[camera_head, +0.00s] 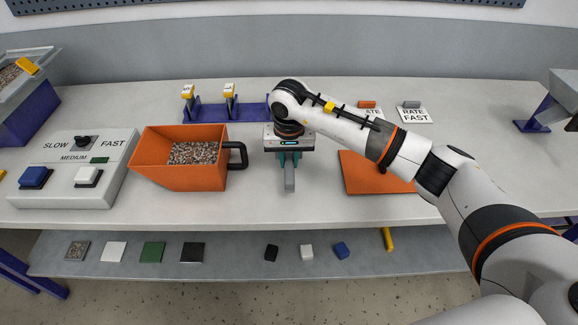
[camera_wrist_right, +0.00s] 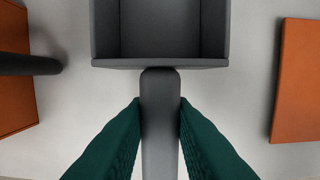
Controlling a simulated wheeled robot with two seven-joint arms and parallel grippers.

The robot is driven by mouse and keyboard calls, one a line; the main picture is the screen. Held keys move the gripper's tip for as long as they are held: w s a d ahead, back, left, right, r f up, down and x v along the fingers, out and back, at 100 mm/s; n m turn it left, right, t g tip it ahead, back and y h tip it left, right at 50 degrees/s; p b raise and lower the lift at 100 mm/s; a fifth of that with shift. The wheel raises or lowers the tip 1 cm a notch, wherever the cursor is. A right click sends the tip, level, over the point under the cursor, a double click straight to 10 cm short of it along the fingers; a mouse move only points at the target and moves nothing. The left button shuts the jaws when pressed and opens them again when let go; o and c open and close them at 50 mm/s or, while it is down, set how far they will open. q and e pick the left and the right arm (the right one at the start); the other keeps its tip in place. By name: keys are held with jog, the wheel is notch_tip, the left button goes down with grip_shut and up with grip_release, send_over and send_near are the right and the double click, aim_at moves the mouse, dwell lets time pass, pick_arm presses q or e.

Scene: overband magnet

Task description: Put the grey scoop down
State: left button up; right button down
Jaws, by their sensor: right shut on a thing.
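The grey scoop (camera_head: 289,182) is in my right gripper (camera_head: 289,159), in the middle of the white table. In the head view its handle points to the front, and the gripper hides most of the rest. In the wrist view the scoop (camera_wrist_right: 160,57) has an open, box-shaped pan that looks empty. The two green fingers of the right gripper (camera_wrist_right: 160,108) are shut on the handle from both sides. I cannot tell whether the scoop touches the table (camera_head: 300,208) or hangs just above it. My left gripper is not in view.
An orange bin (camera_head: 150,170) of gravel with a black handle (camera_head: 243,156) stands left of the scoop. A flat orange plate (camera_head: 365,182) lies to the right. A blue rack (camera_head: 212,111) is behind. A control box (camera_head: 110,180) stands far left. Bare table separates scoop and plate.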

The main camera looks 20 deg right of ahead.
jog(key=shift+w+f, duration=0.1)
jog(key=shift+f, duration=0.3)
notch_tip(320, 180, down, 2)
jog(key=shift+f, duration=0.75)
jog(key=c, duration=1.3)
grip_release()
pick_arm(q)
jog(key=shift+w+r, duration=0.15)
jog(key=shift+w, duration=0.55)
pick_arm(e)
jog(key=shift+o, duration=0.2)
jog(key=shift+r, duration=0.1)
